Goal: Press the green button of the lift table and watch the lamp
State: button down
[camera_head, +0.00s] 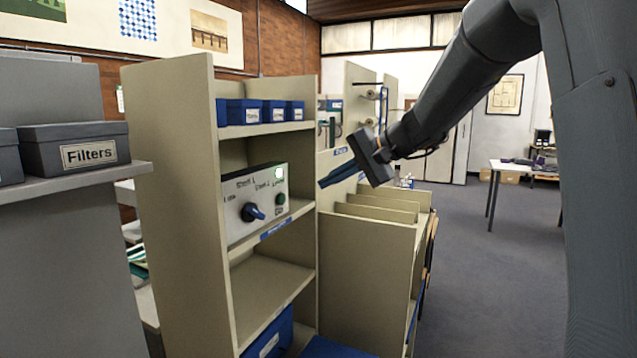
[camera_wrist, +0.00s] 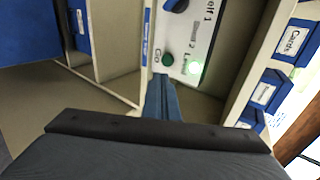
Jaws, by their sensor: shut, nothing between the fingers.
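In the wrist view the fingertips (camera_wrist: 160,78) appear just below the button.
Blue boxes (camera_head: 243,112) line the shelf above the panel. A beige slotted rack (camera_head: 365,260) stands right of it, below my gripper. A grey shelf with a "Filters" box (camera_head: 80,150) is at left. Open floor (camera_head: 470,270) lies at right.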

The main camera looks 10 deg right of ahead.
jog(key=p, duration=0.4)
send_near(283, 198)
jog(key=f+x, duration=0.1)
jog(key=x, duration=0.3)
jog(key=shift+w+a, duration=0.4)
jog(key=shift+a, duration=0.25)
